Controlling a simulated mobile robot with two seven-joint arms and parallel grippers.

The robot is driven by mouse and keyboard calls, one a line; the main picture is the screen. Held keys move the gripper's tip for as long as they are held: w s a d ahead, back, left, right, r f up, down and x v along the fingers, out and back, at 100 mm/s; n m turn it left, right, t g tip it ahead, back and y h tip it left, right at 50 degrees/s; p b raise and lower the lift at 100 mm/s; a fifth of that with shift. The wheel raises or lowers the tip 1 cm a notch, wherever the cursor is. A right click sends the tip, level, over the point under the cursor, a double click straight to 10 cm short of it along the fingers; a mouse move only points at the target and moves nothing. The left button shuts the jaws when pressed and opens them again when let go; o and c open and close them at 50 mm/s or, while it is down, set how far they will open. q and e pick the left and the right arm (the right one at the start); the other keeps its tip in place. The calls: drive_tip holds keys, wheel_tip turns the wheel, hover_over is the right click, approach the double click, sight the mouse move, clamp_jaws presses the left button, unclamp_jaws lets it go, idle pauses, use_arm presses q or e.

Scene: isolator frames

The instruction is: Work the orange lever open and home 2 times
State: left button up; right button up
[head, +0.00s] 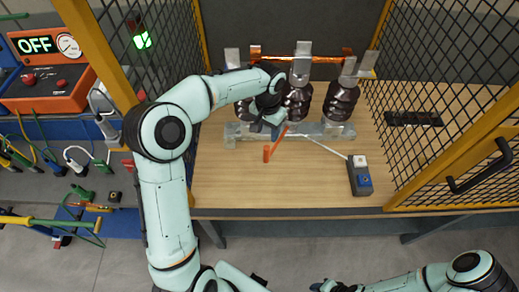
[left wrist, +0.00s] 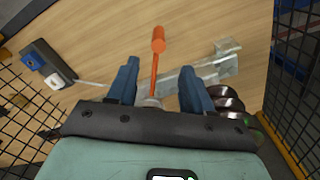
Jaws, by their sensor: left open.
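The orange lever (head: 272,147) is on the isolator frame (head: 330,130) over the wooden table. In the head view its handle sticks out toward the table's front, slanting left. My left gripper (head: 277,128) is at the lever's base end, beside the dark insulators, and partly hides the frame. In the left wrist view the lever (left wrist: 156,58) runs up between the two blue fingers of my open left gripper (left wrist: 158,80), with a gap on either side. The lever's knob is beyond the fingertips. My right gripper (head: 335,287) is at the bottom edge, mostly cut off.
A grey and blue button box (head: 359,175) lies on the table to the right, with a pale rod or cable running to the frame. Yellow-edged mesh panels (head: 450,105) flank the table. A bench with tools and an "OFF" panel (head: 40,44) is at left.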

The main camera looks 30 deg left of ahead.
sight(267, 154)
use_arm(q)
wheel_tip(267, 154, down, 13)
drive_tip(key=shift+d+f+b, duration=0.1)
drive_tip(key=shift+d+b, duration=0.05)
drive_tip(key=shift+b, duration=0.15)
clamp_jaws()
